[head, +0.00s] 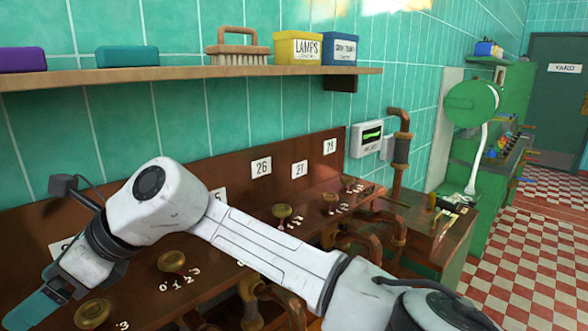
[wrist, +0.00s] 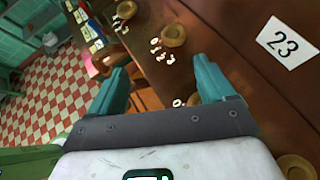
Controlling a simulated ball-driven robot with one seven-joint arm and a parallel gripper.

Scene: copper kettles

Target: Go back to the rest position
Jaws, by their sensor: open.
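My gripper shows in the wrist view (wrist: 160,90) with its two teal fingers spread apart and nothing between them. In the head view my gripper (head: 30,312) is at the lower left, partly cut off by the frame edge, over the left part of the brown wooden bench (head: 215,285). Brass knobs stand on the bench, one at the lower left (head: 92,314), near the gripper, and another (head: 172,262) to its right. A brass knob (wrist: 173,36) also shows beyond the fingers in the wrist view. I cannot tell how far the fingers are above the bench.
A wooden shelf (head: 180,74) on the tiled wall holds a brush (head: 238,47), a yellow tin (head: 298,48) and coloured blocks. Copper pipes (head: 385,222) run along the bench front. A green machine (head: 475,105) stands at the right. The checkered floor (head: 530,255) there is clear.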

